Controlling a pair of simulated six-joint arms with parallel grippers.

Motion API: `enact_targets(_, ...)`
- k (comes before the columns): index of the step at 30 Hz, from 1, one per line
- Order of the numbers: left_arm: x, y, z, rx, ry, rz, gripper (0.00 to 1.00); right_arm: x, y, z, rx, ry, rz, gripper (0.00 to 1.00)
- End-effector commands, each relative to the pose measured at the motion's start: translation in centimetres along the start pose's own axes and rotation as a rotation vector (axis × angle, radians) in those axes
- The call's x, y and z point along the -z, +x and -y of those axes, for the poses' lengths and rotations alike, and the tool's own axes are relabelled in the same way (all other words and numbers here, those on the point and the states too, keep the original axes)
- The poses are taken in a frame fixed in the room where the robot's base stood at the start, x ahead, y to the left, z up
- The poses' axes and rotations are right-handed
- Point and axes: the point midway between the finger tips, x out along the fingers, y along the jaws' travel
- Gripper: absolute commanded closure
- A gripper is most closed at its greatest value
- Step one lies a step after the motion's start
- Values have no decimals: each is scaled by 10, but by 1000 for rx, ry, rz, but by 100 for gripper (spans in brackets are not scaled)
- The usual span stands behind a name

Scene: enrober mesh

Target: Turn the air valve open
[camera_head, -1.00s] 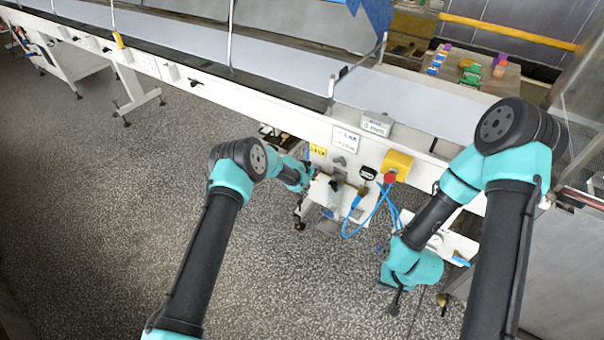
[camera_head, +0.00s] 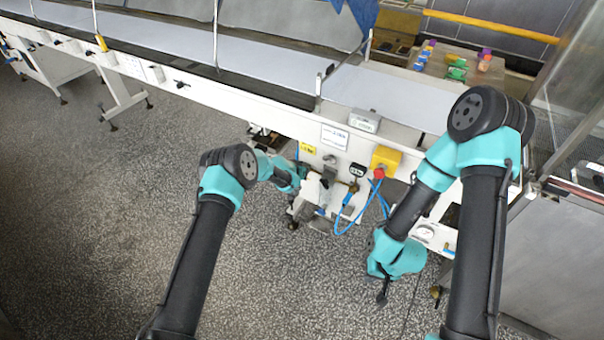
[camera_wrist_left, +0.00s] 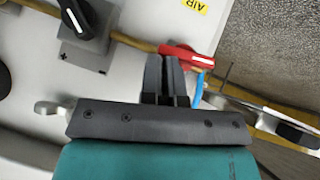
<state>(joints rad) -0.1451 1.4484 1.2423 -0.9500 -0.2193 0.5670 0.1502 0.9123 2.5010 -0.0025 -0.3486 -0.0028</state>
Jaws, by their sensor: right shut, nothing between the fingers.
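The air valve has a red lever (camera_wrist_left: 188,57) on a brass pipe (camera_wrist_left: 135,42), in the left wrist view. A yellow label reading AIR (camera_wrist_left: 195,5) is above it, and a blue hose (camera_wrist_left: 198,88) runs below it. My left gripper (camera_wrist_left: 165,62) has its two dark fingers close together. Their tips are right beside the lever's left end; I cannot tell whether they touch it. Nothing shows between them. In the head view my left wrist reaches the front of the machine, and the lever is not clear there. My right gripper (camera_head: 382,292) points down, shut and empty, over the floor.
A black knob (camera_wrist_left: 85,20) is on the panel left of the lever. In the head view, a yellow box with a red button (camera_head: 385,159) and looping blue hoses (camera_head: 345,222) are between my arms. The white conveyor (camera_head: 270,68) crosses behind. Open floor (camera_head: 90,220) is at the left.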

Motion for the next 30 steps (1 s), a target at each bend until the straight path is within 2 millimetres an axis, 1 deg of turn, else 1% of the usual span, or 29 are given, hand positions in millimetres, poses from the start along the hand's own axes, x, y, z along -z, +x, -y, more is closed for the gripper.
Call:
enact_targets(1, -3, 3, -4, -5, 3, 3, 100, 0, 0, 0, 0, 0, 0, 100)
enact_targets(14, -3, 3, -5, -6, 4, 4, 100, 0, 0, 0, 0, 0, 0, 100)
enact_targets(19, 1, -2, -4, -4, 3, 3, 100, 0, 0, 0, 0, 0, 0, 100)
enact_targets(23, 9, -12, -2, 0, 0, -1, 100, 0, 0, 0, 0, 0, 0, 100)
enact_targets(29, 27, -38, 1, 10, -10, -3, 100, 0, 0, 0, 0, 0, 0, 100)
enact_targets(30, 25, -43, 0, 9, -11, -2, 100, 0, 0, 0, 0, 0, 0, 100)
